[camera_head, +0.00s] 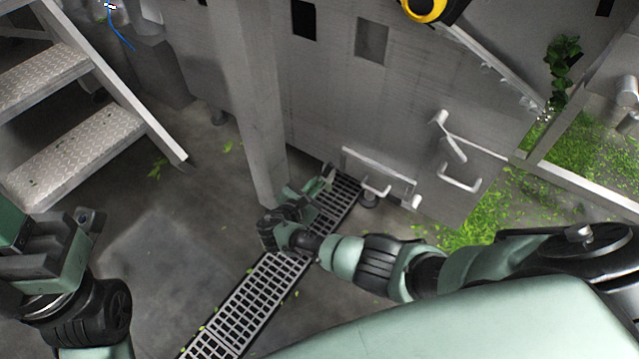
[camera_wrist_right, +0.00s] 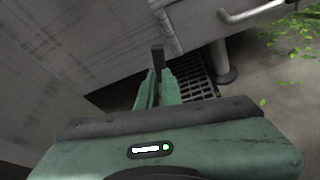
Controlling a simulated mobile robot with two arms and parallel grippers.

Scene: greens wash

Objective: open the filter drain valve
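My right gripper (camera_head: 322,184) reaches low beside the machine's lower corner, above the floor grate. The wrist view shows its two green fingers (camera_wrist_right: 158,88) close together. A dark upright bar (camera_wrist_right: 157,56), which looks like the drain valve's handle, stands between the fingertips with little gap on either side. The fingers appear shut on it, though the contact itself is small and partly hidden. The valve body is hidden behind my gripper and the machine. My left gripper (camera_head: 62,240) is at the left edge, away from the machine; its finger opening does not show clearly.
A machine foot (camera_wrist_right: 226,72) stands beside the grate (camera_head: 262,290). Metal stairs (camera_head: 75,130) are at left.

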